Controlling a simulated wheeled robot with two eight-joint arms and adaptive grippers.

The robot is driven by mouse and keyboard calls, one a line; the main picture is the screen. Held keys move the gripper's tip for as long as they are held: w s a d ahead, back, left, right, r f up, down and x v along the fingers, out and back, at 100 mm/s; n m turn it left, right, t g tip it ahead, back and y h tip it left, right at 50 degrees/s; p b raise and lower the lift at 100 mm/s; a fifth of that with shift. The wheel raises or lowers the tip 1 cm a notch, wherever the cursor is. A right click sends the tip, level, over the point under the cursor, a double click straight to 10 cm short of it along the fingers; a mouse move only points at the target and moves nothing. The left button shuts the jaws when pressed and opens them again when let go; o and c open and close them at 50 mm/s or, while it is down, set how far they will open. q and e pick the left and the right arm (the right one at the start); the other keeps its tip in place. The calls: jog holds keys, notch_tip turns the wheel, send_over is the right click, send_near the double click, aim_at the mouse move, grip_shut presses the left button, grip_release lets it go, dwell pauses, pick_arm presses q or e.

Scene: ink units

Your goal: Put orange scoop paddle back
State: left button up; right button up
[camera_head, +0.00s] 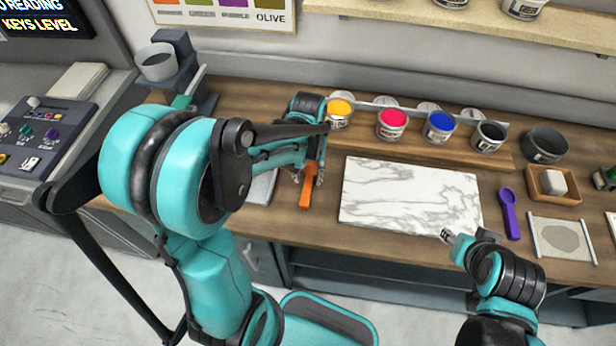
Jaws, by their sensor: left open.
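The orange scoop paddle (305,194) lies on the wooden counter, left of the marble slab. My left gripper (309,178) is open, with its fingers pointing down over the upper part of the paddle. My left arm and gripper hide the paddle's far end, and I cannot tell whether the fingers touch it. My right gripper (446,235) is at the front right edge of the marble slab, away from the paddle. It is too small to tell whether it is open or shut.
The marble slab (400,196) takes up the middle of the counter. Behind it stand yellow (340,108), red (392,119), blue (440,124) and black (490,135) ink tins on a wooden ledge. A purple scoop paddle (509,214) lies right of the slab.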

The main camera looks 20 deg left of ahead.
aim_at(308, 183)
pick_arm(q)
notch_tip(308, 183, up, 10)
jog(key=p, duration=0.3)
jog(key=s+d+r+m+t, duration=0.3)
jog(key=s+r+t, duration=0.1)
jog(key=s+t, duration=0.3)
jog(key=shift+s+r+t, duration=0.15)
jog(key=shift+s+t, duration=0.15)
jog(key=shift+s, duration=0.25)
